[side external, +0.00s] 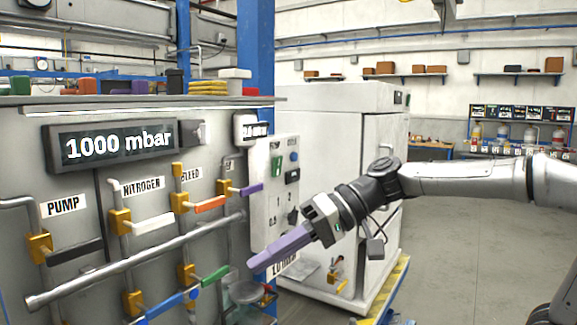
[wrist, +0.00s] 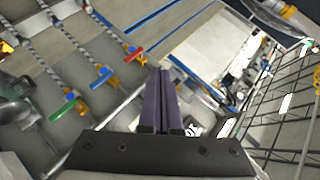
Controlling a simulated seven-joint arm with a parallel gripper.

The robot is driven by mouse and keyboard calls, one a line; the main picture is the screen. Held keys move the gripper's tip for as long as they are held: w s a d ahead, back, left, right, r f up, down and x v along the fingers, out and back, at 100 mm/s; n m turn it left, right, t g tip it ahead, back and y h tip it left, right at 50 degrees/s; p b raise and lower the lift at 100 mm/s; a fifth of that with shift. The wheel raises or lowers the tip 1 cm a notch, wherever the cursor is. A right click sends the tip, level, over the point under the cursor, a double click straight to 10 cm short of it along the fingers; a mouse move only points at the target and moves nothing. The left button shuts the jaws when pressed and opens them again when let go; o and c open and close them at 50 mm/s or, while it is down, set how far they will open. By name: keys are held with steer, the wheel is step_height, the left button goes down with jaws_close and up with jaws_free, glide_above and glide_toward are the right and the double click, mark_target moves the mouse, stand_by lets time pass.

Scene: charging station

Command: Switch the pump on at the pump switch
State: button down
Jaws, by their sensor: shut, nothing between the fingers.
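A panel label reads PUMP (side external: 63,207), above a brass valve (side external: 40,248) with a black handle (side external: 76,251) at the left of the side external view. A white control box (side external: 262,190) at the panel's right end carries a green part (side external: 276,167), a blue button (side external: 294,157) and a black part (side external: 292,177). I cannot tell which of these is the pump switch. My gripper (side external: 254,264) has purple fingers, shut and empty, pointing left below the control box and apart from its controls. The shut fingers also show in the wrist view (wrist: 164,76).
A long grey rail (side external: 135,258) runs across the panel front. White (side external: 153,222), orange (side external: 210,204), purple (side external: 251,189), green (side external: 215,275) and blue (side external: 165,307) handles stick out. A display (side external: 118,146) reads 1000 mbar. A white cabinet (side external: 340,130) stands behind my gripper.

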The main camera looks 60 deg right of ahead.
mark_target(280, 157)
steer(key=w+d+r+m+t+h, duration=0.1)
steer(key=w+d+r+m+t, duration=0.3)
steer(key=w+d, duration=0.45)
steer(key=w+d+r+m+t, duration=0.4)
steer(key=w+d+r, duration=0.15)
steer(key=d, duration=0.65)
steer(key=s+d+f+m+t+h, duration=0.1)
steer(key=d+f+m+h, duration=0.2)
steer(key=d, duration=0.9)
steer(key=s+d+f+m+t+h, duration=0.1)
steer(key=d+f+m+t+h, duration=0.1)
steer(key=d, duration=1)
steer(key=f+m+h, duration=0.1)
steer(key=m+h, duration=0.1)
steer(key=h, duration=0.1)
steer(key=shift+s+d, duration=0.15)
steer(key=shift+s, duration=0.1)
steer(key=w, duration=0.4)
steer(key=w+r, duration=0.1)
steer(key=w, duration=0.4)
steer(key=w+r, duration=0.1)
steer(key=w, duration=0.4)
